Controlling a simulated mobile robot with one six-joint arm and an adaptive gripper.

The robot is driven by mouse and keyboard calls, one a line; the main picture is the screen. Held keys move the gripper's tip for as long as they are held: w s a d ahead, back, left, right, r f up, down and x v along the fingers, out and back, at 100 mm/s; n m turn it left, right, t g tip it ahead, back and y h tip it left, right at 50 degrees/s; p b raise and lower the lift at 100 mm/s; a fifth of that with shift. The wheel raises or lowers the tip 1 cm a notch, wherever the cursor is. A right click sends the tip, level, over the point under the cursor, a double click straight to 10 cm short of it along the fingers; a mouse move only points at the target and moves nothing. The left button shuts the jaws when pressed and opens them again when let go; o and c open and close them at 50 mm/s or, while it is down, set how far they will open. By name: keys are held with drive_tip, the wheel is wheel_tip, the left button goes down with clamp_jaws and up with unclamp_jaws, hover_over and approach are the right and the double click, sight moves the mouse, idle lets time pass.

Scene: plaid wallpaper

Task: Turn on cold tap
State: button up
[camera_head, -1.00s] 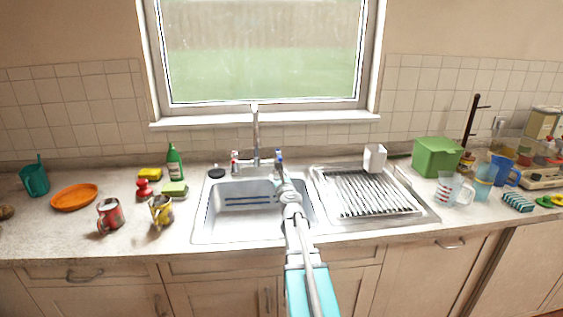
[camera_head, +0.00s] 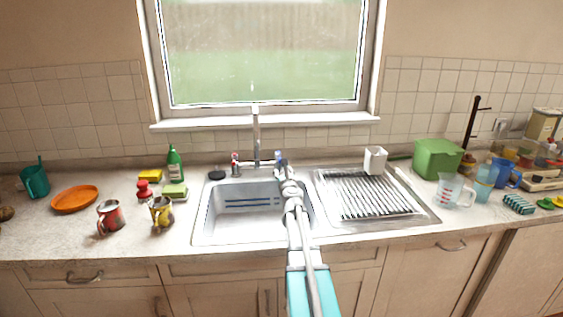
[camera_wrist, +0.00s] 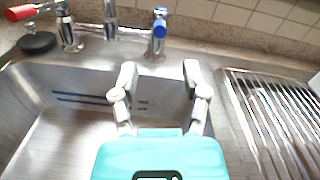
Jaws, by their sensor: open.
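The cold tap is the blue-topped handle (camera_wrist: 159,22) on a chrome post behind the sink; it also shows in the head view (camera_head: 279,157). The red-handled hot tap (camera_wrist: 24,12) stands to the left, with the chrome spout (camera_head: 256,138) between them. My gripper (camera_wrist: 158,75) is open and empty, its two fingers apart over the right part of the sink basin (camera_head: 215,215). In the wrist view the blue tap is ahead of the fingers, roughly centred between them, with a gap. In the head view my arm hides part of the basin.
A ribbed metal drainboard (camera_head: 365,196) lies right of the basin, with a white holder (camera_head: 375,160) behind it. A black round plug (camera_wrist: 36,42) sits by the red tap. The window sill (camera_head: 190,124) and tiled wall are behind the taps. Mugs and bottles stand left.

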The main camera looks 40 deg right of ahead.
sight(279, 158)
drive_tip(key=x, duration=1)
drive_tip(key=shift+w, duration=0.15)
clamp_jaws()
